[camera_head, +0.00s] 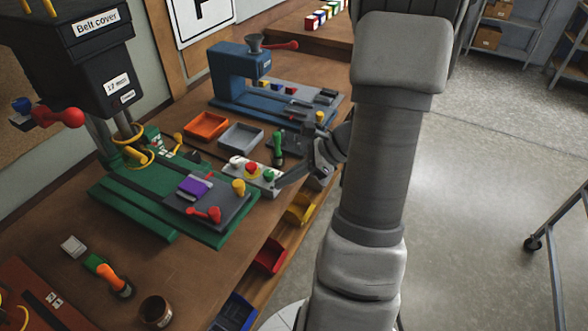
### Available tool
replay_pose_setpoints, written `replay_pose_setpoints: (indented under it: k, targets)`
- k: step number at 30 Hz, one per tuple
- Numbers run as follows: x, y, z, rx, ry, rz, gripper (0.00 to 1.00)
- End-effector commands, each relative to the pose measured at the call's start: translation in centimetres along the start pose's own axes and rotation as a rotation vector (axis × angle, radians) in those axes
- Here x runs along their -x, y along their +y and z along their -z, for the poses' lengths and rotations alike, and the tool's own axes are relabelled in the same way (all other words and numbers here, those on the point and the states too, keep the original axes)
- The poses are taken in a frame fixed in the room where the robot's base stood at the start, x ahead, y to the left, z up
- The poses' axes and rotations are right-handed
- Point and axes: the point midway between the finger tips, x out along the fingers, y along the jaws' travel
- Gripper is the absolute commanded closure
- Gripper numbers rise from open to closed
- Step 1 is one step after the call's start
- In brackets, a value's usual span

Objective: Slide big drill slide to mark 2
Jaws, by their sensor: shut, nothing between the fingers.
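The big drill (75,60) stands at the left, with a dark head labelled "Belt cover" and a green base (120,205). Its slide looks to be the grey plate (228,207) on that base, carrying a purple block (194,187), a yellow knob (239,187) and a red handle (207,213). The scale marks, mark 2 included, are not readable here. My gripper (281,184) is shut and empty. It points toward the lower left, just right of the plate and apart from the yellow knob. My arm partly hides the wrist.
A control box (262,174) with red and green buttons sits behind the plate, close to my gripper. A green-handled tool (278,148), an orange tray (206,126), a grey tray (241,136) and a smaller blue drill (232,75) stand farther back. Bins hang below the bench edge.

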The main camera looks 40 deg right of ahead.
Motion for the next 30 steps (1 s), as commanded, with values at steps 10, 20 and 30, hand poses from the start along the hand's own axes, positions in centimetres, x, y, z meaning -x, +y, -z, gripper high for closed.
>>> replay_pose_setpoints:
  k: [10,20,30]
  targets:
    - [-5.7,0.1,-1.8,0.003,0.001,-0.002,1.00]
    - [-6.9,0.0,-2.7,0.002,0.001,0.000,1.00]
    - [-7.1,-0.1,-2.9,0.004,0.001,-0.001,1.00]
